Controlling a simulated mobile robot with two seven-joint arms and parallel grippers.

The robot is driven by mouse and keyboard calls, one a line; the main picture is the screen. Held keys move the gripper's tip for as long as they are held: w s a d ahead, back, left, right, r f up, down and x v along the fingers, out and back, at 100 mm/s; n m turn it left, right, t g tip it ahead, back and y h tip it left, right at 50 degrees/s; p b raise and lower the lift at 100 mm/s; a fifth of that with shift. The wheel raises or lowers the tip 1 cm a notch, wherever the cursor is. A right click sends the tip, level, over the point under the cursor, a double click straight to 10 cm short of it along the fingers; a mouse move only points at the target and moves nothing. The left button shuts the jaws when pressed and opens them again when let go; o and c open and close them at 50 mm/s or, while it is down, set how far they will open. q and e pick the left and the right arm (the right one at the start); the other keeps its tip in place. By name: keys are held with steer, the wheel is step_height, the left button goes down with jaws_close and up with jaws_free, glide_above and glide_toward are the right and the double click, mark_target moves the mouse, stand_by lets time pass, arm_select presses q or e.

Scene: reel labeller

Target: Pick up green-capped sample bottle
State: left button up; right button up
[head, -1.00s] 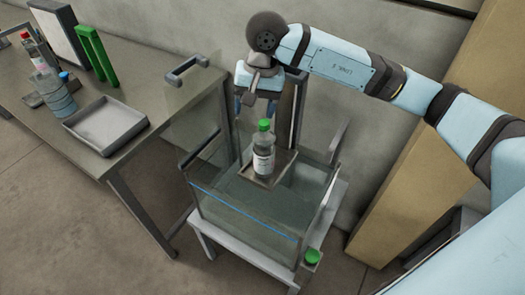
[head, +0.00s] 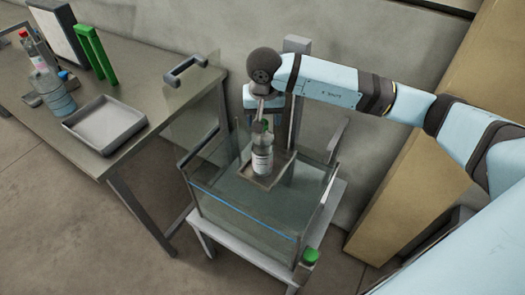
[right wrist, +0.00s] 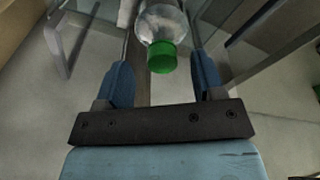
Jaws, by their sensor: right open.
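The green-capped sample bottle (head: 263,160) stands upright on a small tray (head: 284,166) inside a clear-walled tank. My right gripper (head: 262,126) is directly above it, its fingers down at the height of the cap and partly hiding it. In the right wrist view, the green cap (right wrist: 162,57) and clear bottle neck (right wrist: 160,22) show between the two blue fingers of my right gripper (right wrist: 161,80). The fingers are open, with a gap on each side of the cap. My left gripper is not in view.
The clear tank (head: 240,222) has walls around the bottle and sits on a light stand (head: 208,236) with a green button (head: 310,255). A grey post (head: 296,60) rises behind. At left, a table holds a grey tray (head: 106,123), a bottle (head: 55,98) and a green rack (head: 96,55).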

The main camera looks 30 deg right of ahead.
mark_target(263, 149)
steer(key=shift+w+f, duration=0.15)
steer(key=shift+f, duration=0.6)
steer(key=shift+w+f, duration=0.1)
steer(key=shift+f, duration=0.65)
jaws_close()
steer(key=shift+r, duration=0.1)
